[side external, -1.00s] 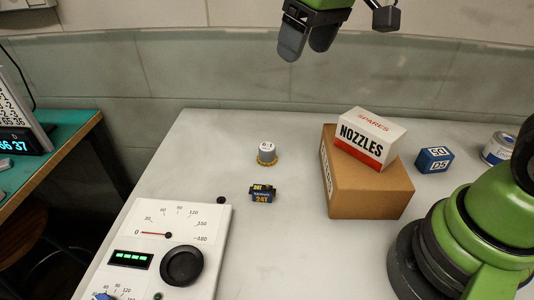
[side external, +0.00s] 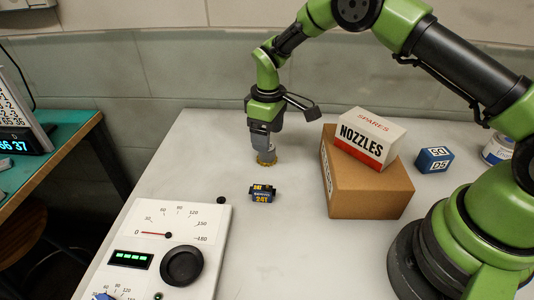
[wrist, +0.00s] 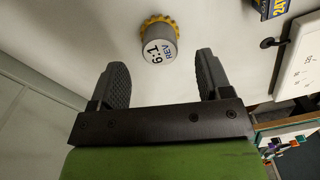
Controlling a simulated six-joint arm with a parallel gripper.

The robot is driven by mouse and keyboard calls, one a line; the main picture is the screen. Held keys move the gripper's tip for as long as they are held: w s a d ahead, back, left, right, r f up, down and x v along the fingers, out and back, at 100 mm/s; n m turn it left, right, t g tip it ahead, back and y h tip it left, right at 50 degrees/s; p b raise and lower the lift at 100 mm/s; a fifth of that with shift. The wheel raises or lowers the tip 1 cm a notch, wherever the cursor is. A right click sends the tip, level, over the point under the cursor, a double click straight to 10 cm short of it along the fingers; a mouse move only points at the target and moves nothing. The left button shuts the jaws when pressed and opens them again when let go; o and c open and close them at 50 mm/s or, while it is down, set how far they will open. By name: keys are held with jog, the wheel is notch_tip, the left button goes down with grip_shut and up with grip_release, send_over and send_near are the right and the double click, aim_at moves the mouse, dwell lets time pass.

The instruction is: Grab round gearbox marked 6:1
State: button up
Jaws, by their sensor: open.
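The round gearbox (wrist: 160,45) is a grey cylinder with a yellow toothed rim and a top marked 6:1 in the wrist view. In the side view its yellow rim (side external: 267,158) shows on the bench, with its upper part mostly hidden by my gripper (side external: 264,150). In the wrist view my gripper (wrist: 163,82) is open, and the gearbox lies ahead of the gap between the fingertips. No finger visibly touches it there.
A blue servo marked 24T (side external: 262,194) lies just in front of the gearbox. A white meter panel (side external: 205,235) is at front left. A brown carton (side external: 370,197) with the Nozzles box (side external: 370,138) stands right. A blue box (side external: 434,160) and a can (side external: 497,149) are farther right.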

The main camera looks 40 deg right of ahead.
jog(key=f, duration=0.5)
jog(key=shift+w+a+f, duration=0.1)
jog(key=shift+w, duration=0.1)
jog(key=c, duration=1.1)
